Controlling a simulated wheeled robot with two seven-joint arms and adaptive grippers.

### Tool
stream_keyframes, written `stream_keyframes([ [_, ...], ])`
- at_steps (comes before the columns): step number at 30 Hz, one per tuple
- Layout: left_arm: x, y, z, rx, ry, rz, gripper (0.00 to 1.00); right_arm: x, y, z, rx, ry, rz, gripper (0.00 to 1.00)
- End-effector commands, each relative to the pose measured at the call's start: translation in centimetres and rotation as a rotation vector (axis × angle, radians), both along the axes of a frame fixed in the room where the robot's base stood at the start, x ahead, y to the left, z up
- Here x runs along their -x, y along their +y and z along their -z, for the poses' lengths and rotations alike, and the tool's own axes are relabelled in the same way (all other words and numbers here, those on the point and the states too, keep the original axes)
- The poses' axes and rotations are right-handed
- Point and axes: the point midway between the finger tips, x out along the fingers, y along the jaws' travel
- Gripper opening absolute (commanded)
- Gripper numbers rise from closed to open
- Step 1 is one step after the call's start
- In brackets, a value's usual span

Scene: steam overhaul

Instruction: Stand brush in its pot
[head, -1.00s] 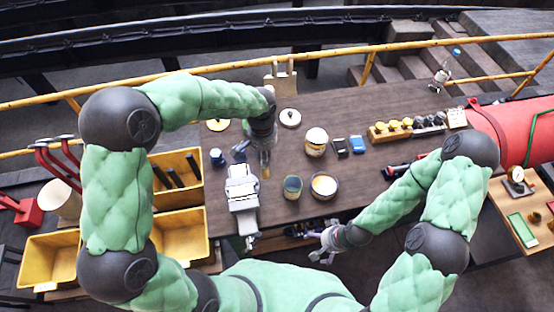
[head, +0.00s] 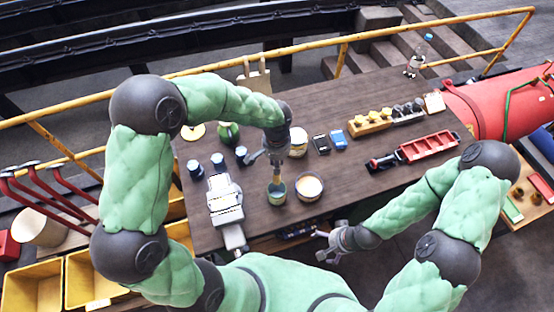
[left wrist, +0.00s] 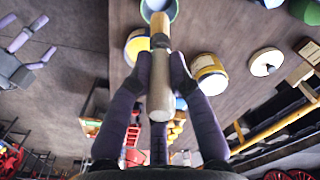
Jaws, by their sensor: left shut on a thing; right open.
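The brush (head: 276,177) hangs bristles down from my left gripper (head: 276,158), which is shut on its handle. In the left wrist view the pale wooden handle (left wrist: 160,90) lies between the dark fingers. The pot (head: 277,195) is a small blue-green cup on the table, directly below the brush in the head view. Its rim (left wrist: 172,14) shows at the top of the left wrist view, behind the brush tip. I cannot tell whether the tip is above the rim or just inside. My right gripper (head: 328,246) is open and empty near the table's front edge.
A yellow-white tin (head: 298,142) stands behind. A red tray (head: 430,147) lies right.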

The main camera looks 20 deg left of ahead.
Motion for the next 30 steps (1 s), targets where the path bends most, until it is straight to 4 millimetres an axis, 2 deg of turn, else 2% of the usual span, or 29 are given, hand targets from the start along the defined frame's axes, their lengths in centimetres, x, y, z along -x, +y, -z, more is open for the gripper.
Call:
stream_keyframes([
  [17, 0.0, 0.0, 4.2, 0.000, 0.000, 0.001, 0.00, 0.0, 0.0, 2.7, 0.000, 0.000, 0.000, 1.00],
  [30, 0.0, 0.0, 7.2, 0.000, -0.001, 0.000, 0.00, 0.0, 0.0, 5.5, 0.000, 0.000, 0.000, 1.00],
])
